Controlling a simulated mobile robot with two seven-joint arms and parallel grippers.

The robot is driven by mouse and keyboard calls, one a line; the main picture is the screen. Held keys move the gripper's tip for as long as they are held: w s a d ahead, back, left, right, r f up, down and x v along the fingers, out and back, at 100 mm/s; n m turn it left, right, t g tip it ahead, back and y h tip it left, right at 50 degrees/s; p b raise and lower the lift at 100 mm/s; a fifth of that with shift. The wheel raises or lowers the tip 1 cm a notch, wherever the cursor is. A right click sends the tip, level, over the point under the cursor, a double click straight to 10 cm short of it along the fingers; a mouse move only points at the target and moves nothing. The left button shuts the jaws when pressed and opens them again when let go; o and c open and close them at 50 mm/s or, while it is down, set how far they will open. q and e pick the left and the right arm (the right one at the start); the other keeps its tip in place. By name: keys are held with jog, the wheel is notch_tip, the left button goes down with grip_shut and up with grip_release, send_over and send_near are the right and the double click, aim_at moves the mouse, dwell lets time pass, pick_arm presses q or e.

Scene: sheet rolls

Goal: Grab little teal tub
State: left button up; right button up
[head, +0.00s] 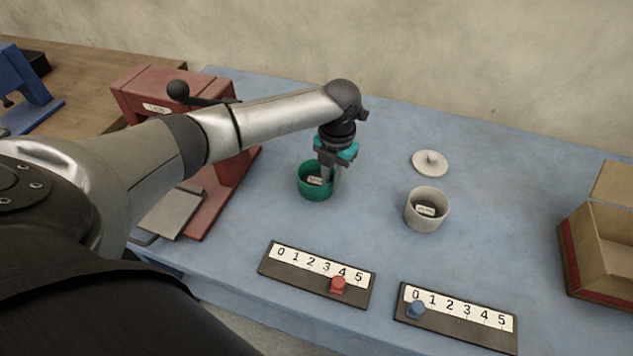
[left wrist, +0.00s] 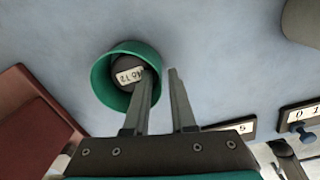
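The little teal tub (head: 315,194) stands open-topped on the blue table, right of the red press-like stand. A dark round thing with a white label shows inside it. My left gripper (head: 328,178) points down at the tub's right side. In the left wrist view, the tub (left wrist: 102,82) is upper left of centre. The left gripper's fingers (left wrist: 162,85) are apart there, one overlapping the tub's inside and one just outside its wall, with the rim between them. I cannot tell whether either finger touches it. My right gripper is in neither view.
A grey-white tub (head: 427,212) and a pale lid (head: 430,163) are on the right. Two number boards with sliders, a red one (head: 338,285) and a blue one (head: 416,310), lie in front. The red stand (head: 165,92) is close on the left; a cardboard box (head: 605,245) is far right.

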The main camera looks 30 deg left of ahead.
pick_arm(q)
grip_shut()
dwell(1.1)
